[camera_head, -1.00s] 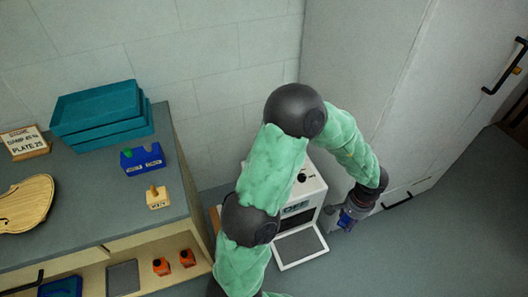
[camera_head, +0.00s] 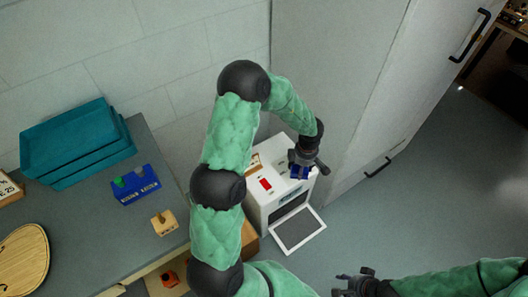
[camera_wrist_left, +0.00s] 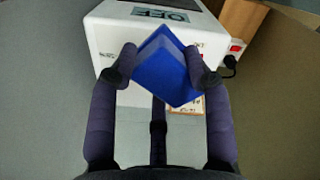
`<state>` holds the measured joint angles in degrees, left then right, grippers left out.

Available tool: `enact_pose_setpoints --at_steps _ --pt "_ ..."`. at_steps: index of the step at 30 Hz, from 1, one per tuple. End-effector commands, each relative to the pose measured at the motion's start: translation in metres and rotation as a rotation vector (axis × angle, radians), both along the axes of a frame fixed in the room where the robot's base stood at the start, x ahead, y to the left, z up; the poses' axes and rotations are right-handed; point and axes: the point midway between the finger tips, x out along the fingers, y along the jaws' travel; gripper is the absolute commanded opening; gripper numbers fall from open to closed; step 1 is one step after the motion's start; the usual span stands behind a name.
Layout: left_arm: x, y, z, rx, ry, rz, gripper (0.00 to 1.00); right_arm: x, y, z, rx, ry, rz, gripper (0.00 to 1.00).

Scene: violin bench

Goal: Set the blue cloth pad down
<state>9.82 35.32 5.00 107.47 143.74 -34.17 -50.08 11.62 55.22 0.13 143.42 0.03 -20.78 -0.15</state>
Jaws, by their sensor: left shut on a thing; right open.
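The blue cloth pad (camera_wrist_left: 164,66) sits tilted between the fingers of my left gripper (camera_wrist_left: 160,62) in the left wrist view. In the head view, my left gripper (camera_head: 301,166) is above the far right part of the white box-shaped appliance (camera_head: 259,201), and a bit of the blue pad (camera_head: 299,172) shows under it. I cannot tell whether the pad touches the appliance's top. My right gripper (camera_head: 345,285) is open and empty at the bottom of the head view, away from the pad.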

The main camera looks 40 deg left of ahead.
Motion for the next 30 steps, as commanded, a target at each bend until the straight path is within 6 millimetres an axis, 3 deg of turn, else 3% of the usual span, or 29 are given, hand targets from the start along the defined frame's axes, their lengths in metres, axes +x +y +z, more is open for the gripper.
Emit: enact_pose_setpoints --at_steps 30 --pt "0.010 0.098 -0.021 0.005 0.009 2.152 0.08 0.000 0.000 0.067 0.000 0.000 0.000 0.43"
